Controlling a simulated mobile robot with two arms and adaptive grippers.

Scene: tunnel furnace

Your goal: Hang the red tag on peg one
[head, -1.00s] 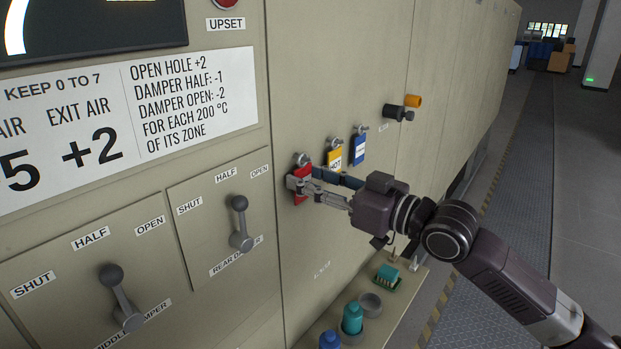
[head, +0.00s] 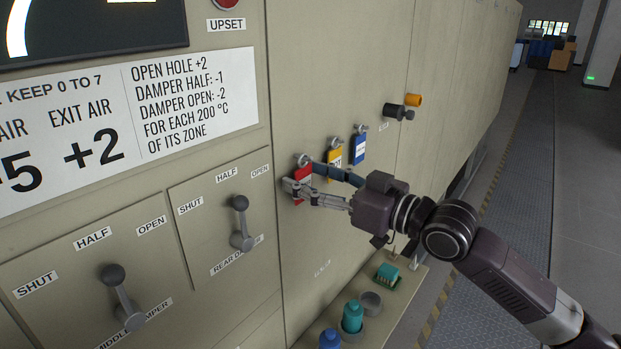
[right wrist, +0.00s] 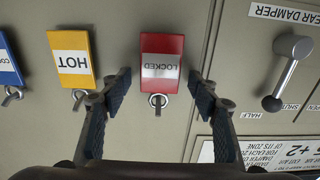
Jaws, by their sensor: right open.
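The red tag (head: 303,172) lies against the beige panel below the leftmost of three pegs. In the right wrist view, which is upside down, the red tag (right wrist: 162,48) reads LOCKED and hangs on its peg (right wrist: 158,101). My right gripper (head: 304,179) is open at the red tag. In the right wrist view its fingers (right wrist: 160,80) stand apart, one on each side of the tag and peg, with gaps to both. My left gripper is not in view.
A yellow HOT tag (head: 334,156) and a blue tag (head: 359,149) hang on pegs to the right. Damper levers (head: 241,222) are at left.

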